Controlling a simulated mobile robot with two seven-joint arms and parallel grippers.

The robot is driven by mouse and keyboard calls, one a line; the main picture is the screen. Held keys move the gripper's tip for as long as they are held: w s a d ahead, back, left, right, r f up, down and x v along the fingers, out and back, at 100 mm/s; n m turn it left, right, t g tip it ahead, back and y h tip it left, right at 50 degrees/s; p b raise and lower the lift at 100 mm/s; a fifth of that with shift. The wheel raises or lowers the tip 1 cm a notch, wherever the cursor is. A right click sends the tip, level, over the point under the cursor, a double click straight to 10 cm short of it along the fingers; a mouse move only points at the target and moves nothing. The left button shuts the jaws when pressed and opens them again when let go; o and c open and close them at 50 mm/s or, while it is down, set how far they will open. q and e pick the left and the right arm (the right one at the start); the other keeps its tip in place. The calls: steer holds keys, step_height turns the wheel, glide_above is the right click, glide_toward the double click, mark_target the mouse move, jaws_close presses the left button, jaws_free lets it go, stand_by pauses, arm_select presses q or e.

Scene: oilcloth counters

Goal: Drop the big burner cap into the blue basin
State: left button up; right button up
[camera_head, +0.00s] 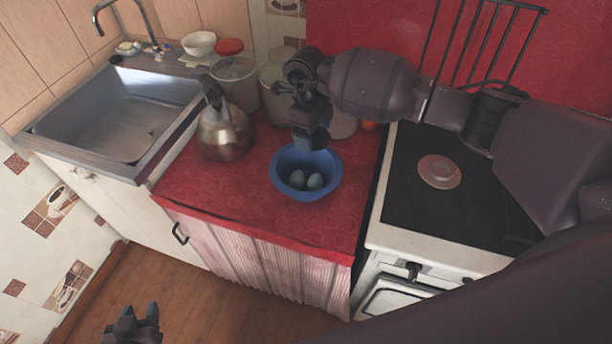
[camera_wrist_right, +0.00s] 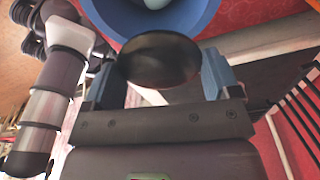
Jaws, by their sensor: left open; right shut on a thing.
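The blue basin (camera_head: 318,162) stands on the red counter with two bluish egg-shaped things in it. My right gripper (camera_head: 314,140) hangs just above the basin's far edge. In the right wrist view the gripper (camera_wrist_right: 162,76) is shut on a dark, round disc, the big burner cap (camera_wrist_right: 158,58), held between its blue fingertips. The blue basin (camera_wrist_right: 205,14) lies beyond the cap in that view. In the head view I cannot make out the cap at the gripper. My left gripper (camera_head: 138,326) is open and empty, low over the floor at the bottom left.
A sink (camera_head: 120,125) is at the left. The counter's front is clear.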

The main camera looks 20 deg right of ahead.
step_height(320, 180, down, 3)
steer(key=shift+f+b, duration=0.1)
steer(key=shift+b, duration=0.65)
steer(key=shift+f+b, duration=0.5)
steer(key=shift+f, duration=0.4)
steer(key=o, duration=0.8)
steer(key=r, duration=0.9)
steer(key=shift+w+a+r, duration=0.25)
steer(key=shift+w+a, duration=0.15)
steer(key=shift+r, duration=0.65)
